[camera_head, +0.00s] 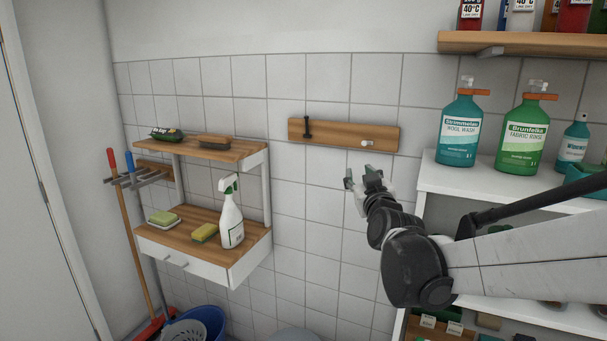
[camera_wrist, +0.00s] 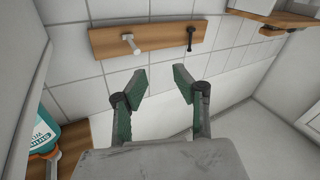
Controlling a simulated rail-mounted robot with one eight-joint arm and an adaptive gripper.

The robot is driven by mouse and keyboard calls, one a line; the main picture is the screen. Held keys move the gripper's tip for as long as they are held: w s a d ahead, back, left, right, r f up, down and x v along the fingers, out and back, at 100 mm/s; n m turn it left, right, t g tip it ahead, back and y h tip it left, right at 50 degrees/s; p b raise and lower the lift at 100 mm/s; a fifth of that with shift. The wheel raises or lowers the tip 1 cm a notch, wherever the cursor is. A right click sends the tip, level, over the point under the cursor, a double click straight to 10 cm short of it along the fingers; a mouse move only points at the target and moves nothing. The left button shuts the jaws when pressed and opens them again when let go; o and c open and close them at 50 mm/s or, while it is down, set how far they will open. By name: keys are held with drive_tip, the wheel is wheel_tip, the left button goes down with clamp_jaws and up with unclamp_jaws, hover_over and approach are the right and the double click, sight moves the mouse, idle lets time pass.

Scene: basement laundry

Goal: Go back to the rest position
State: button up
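My gripper (camera_head: 363,180) is raised in front of the tiled wall, just below the wooden hook board (camera_head: 340,134). In the wrist view my gripper (camera_wrist: 156,84) has its two green-grey fingers spread apart with nothing between them. The board also shows in the wrist view (camera_wrist: 160,38), beyond the fingertips. It carries a black peg (camera_head: 307,128) and a white peg (camera_head: 367,143), and nothing hangs on them. The fingers appear apart from the board.
At left, a wall shelf (camera_head: 252,246) holds a spray bottle (camera_head: 231,218), sponges and a brush. At right, a white shelf unit (camera_head: 440,178) carries a teal bottle (camera_head: 460,130) and a green bottle (camera_head: 523,138). A blue basket (camera_head: 207,322) stands below.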

drive_tip(key=s+d+f+m+g, duration=0.1)
drive_tip(key=s+f+g, duration=0.3)
drive_tip(key=s, duration=0.7)
drive_tip(key=s+d+f+m+g+h, duration=0.1)
drive_tip(key=s+d+f+g, duration=0.2)
drive_tip(key=s+f, duration=0.4)
drive_tip(key=s+d+f+m+g, duration=0.1)
drive_tip(key=s+f+g, duration=0.3)
drive_tip(key=s, duration=1.3)
drive_tip(key=shift+s+d+f+g, duration=0.25)
drive_tip(key=shift+d+f+g, duration=0.15)
drive_tip(key=shift+d+f, duration=0.25)
drive_tip(key=shift+a+f, duration=0.1)
